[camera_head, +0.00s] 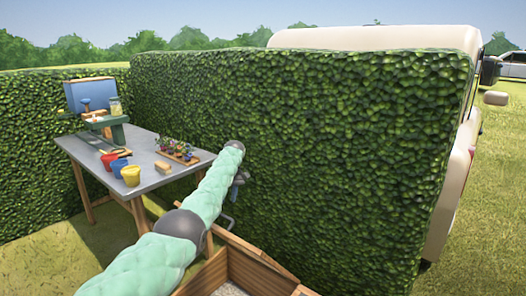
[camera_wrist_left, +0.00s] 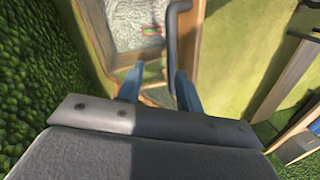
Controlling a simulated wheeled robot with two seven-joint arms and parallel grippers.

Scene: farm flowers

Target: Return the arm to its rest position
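My left arm, in a pale green sleeve, reaches across the head view. Its gripper (camera_head: 237,182) is at the far end, beside the hedge and above the wooden box; the arm partly hides it. In the left wrist view, the two blue fingers (camera_wrist_left: 157,88) stand apart with a gap between them, and I see nothing clamped there. A dark grey bent bar (camera_wrist_left: 172,42) shows close to the right-hand finger; whether it touches is unclear. My right gripper is not in view.
A wooden box (camera_head: 262,262) stands below the arm. A grey table (camera_head: 105,155) at left holds red, blue and yellow pots, a flower tray (camera_head: 177,151) and a green stand. A tall hedge (camera_head: 330,130) closes off the back and right. Grass lies left of the arm.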

